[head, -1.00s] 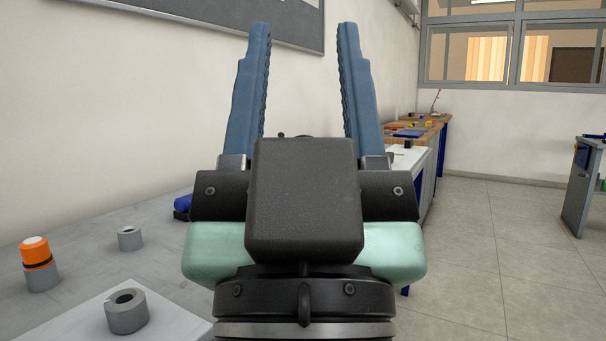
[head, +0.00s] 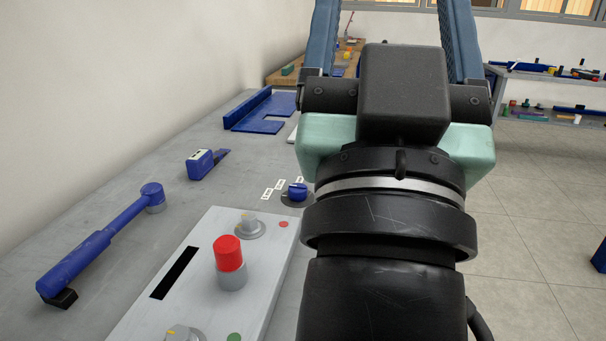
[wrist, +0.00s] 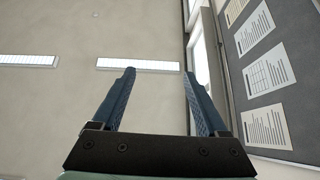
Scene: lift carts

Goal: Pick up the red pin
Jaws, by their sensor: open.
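The red pin (head: 228,253) stands upright in a grey round holder (head: 231,277) on a light grey panel, low and left of centre in the head view. My gripper (head: 394,10) is raised at the upper right of the head view, well apart from the pin, with its blue fingers spread and their tips cut off by the top edge. In the wrist view my gripper (wrist: 160,85) is open and empty, facing the ceiling and a wall board. The red pin does not show in the wrist view.
The panel (head: 215,230) also bears a grey knob (head: 250,226) and a dark slot (head: 174,273). A blue lever (head: 100,245), a blue gauge-like tool (head: 206,163), a blue rotary knob (head: 297,192) and a blue plate (head: 265,112) are on the table. Open floor lies right.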

